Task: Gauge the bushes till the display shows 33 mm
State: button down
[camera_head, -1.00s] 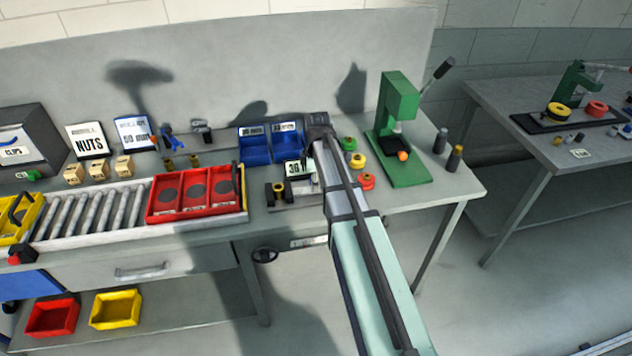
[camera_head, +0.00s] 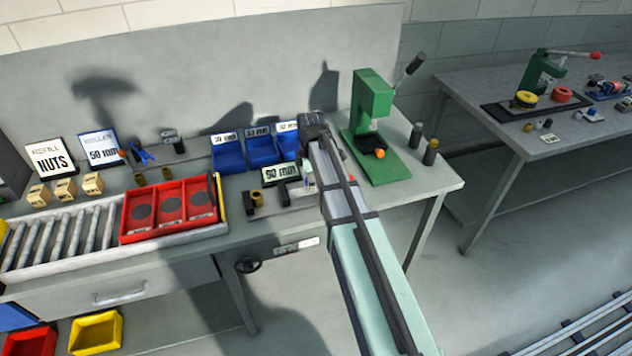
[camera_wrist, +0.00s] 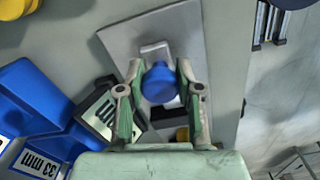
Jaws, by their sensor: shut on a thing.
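My gripper (camera_wrist: 160,72) is shut on a blue knob (camera_wrist: 158,84) above the gauge's grey plate (camera_wrist: 122,38) in the wrist view. The knob sits between the two green fingers. In the head view my arm covers the fingers and most of the gauge. The display (camera_head: 281,174) beside it appears to read 50 mm, though its first digit is unclear; in the wrist view the display (camera_wrist: 98,118) is partly covered. A brass bush (camera_head: 256,198) stands by a black part at the plate's left end. A blue bin (camera_wrist: 30,95) labelled 33 mm is at lower left.
Blue bins (camera_head: 228,157) stand behind the gauge. The bench's front right is mostly clear.

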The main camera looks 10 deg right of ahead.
jog(key=shift+d, duration=0.2)
jog(key=c, duration=0.7)
grip_release()
jog(key=shift+d, duration=0.1)
jog(key=shift+c, duration=0.2)
jog(key=shift+r, duration=0.45)
notch_tip(320, 180, up, 11)
